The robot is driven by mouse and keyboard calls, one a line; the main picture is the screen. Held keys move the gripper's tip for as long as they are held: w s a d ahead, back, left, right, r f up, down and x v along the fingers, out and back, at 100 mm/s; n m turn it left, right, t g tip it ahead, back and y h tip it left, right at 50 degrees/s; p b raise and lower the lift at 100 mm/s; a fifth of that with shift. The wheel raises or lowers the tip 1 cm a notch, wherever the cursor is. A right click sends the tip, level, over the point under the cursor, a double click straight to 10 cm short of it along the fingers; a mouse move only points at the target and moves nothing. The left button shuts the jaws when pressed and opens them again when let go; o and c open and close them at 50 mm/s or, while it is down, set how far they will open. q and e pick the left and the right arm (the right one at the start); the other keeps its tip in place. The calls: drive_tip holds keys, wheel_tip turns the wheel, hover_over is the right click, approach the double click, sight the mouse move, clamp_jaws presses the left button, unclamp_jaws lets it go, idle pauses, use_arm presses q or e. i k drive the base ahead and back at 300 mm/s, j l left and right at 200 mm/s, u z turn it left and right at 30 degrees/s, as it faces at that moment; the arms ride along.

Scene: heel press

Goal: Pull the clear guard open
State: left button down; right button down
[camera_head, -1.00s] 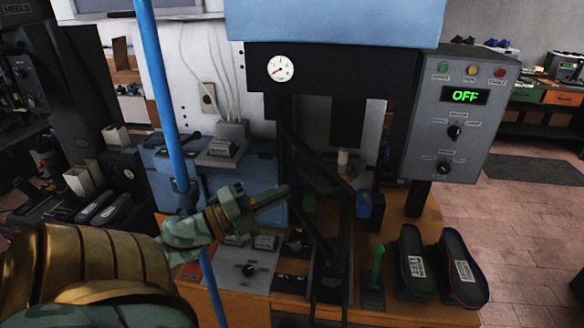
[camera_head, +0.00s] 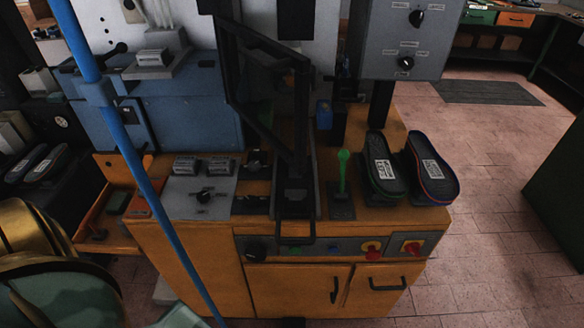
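The clear guard (camera_head: 301,110) is a see-through panel in a black frame. It stands at a slant in front of the press opening, above the orange bench. A black loop handle (camera_head: 295,240) shows at the front edge of the bench below it; I cannot tell whether it belongs to the guard. My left arm is at the lower left, and a pale green part of it shows at the bottom edge. The fingers of my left gripper are out of the picture. My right gripper is not in view.
A blue pole (camera_head: 125,140) crosses the left side. Two dark soles (camera_head: 385,165) and a green-handled lever (camera_head: 343,170) stand right of the guard. A grey control box (camera_head: 408,45) hangs above them.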

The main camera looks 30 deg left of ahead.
sight(286, 57)
drive_tip(key=i+l+u, duration=0.1)
drive_tip(key=u, duration=0.35)
drive_tip(key=l+u, duration=0.25)
drive_tip(key=u, duration=0.15)
drive_tip(key=l+u, duration=0.2)
drive_tip(key=u, duration=0.25)
